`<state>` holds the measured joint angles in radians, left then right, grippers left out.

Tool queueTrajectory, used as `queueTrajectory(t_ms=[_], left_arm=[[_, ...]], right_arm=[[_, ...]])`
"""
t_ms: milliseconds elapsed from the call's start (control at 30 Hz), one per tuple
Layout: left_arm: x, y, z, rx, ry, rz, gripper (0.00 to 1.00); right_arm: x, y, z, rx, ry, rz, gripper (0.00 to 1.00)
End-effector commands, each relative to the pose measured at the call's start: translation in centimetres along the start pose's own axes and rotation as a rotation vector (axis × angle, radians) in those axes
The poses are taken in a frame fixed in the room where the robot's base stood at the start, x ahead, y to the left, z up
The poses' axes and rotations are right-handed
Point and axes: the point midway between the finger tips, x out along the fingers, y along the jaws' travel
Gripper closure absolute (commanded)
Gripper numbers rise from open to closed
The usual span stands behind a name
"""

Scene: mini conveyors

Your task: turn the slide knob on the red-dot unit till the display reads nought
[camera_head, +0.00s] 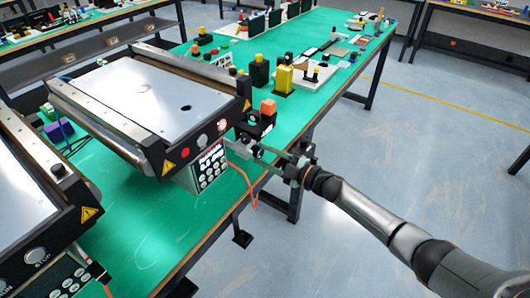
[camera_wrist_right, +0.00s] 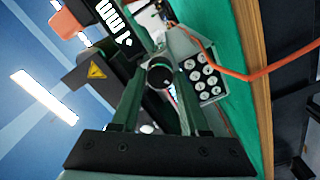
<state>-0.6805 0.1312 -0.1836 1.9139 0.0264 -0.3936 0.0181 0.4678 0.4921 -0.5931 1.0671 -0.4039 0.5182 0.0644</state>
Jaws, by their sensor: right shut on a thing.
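The red-dot unit (camera_head: 150,95) is a small conveyor with a pale metal plate and a red dot (camera_head: 185,153) on its front end. Its display and keypad box (camera_head: 207,167) hangs below that end; red characters show, too small to read. A black slide with an orange block (camera_head: 267,107) sits at the unit's front right corner. My right gripper (camera_head: 256,151) reaches this corner from the right. In the right wrist view, its two fingers are shut on the round dark slide knob (camera_wrist_right: 160,75). My left gripper is not in view.
A second conveyor unit (camera_head: 25,190) stands at the left with its own keypad box. An orange cable (camera_head: 250,187) hangs at the green table's edge. A yellow block (camera_head: 284,78) and black parts stand behind the slide. Open floor lies to the right.

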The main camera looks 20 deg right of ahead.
Motion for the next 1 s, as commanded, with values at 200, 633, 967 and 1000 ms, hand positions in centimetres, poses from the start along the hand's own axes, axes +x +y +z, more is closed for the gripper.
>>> queueTrajectory(t_ms=[200,633,967,1000], left_arm=[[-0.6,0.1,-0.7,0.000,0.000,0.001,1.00],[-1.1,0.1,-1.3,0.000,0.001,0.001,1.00],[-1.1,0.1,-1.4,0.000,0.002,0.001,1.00],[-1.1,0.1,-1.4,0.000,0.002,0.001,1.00]], right_arm=[[-0.3,-0.2,0.3,0.193,-0.009,-0.007,1.00],[-0.4,-0.4,0.4,0.441,-0.012,-0.006,1.00],[-0.4,-0.5,0.5,0.492,-0.014,-0.007,1.00],[-0.4,-0.5,0.5,0.493,-0.014,-0.007,1.00]])
